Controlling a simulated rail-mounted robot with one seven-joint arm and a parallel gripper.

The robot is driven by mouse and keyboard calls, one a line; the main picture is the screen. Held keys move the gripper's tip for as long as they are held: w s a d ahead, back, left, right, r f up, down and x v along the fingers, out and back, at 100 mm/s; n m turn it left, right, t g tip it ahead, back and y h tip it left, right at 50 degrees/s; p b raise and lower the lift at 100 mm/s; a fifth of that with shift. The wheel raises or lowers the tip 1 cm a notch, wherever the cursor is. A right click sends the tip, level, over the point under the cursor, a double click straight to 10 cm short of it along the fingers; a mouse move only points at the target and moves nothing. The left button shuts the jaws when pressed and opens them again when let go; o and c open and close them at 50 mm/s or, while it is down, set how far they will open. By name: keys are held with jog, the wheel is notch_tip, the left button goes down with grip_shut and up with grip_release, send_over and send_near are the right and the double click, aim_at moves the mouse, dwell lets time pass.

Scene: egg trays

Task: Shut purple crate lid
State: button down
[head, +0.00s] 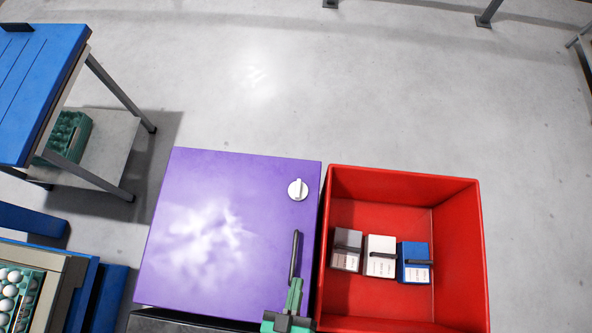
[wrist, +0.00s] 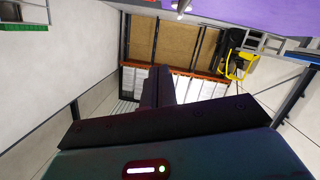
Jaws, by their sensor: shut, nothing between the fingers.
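The purple crate lid (head: 215,225) shows as a broad purple panel in the lower middle of the head view. It has a round white knob (head: 298,189) near its upper right corner. I cannot tell from above whether the lid lies fully down, and the crate's inside is not visible. My gripper (head: 296,236) is over the lid's right side in that picture, below the knob. Its dark fingers are together and empty. In the wrist view my gripper (wrist: 163,72) points away from the camera, and a purple surface (wrist: 265,12) crosses the top right, apart from the fingers.
A red crate (head: 405,184) stands open just right of the purple one, holding grey, white and blue boxes. A blue-topped table (head: 40,75) is at the upper left. An egg tray (head: 18,295) is at the lower left. The floor beyond is clear.

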notch_tip(320, 180, up, 6)
jog(key=f+p, duration=0.1)
jog(key=p, duration=0.3)
jog(key=b+v, duration=0.1)
jog(key=v, duration=0.8)
jog(key=shift+s+d+f, duration=0.25)
jog(key=shift+s+d, duration=0.05)
jog(key=shift+s, duration=0.3)
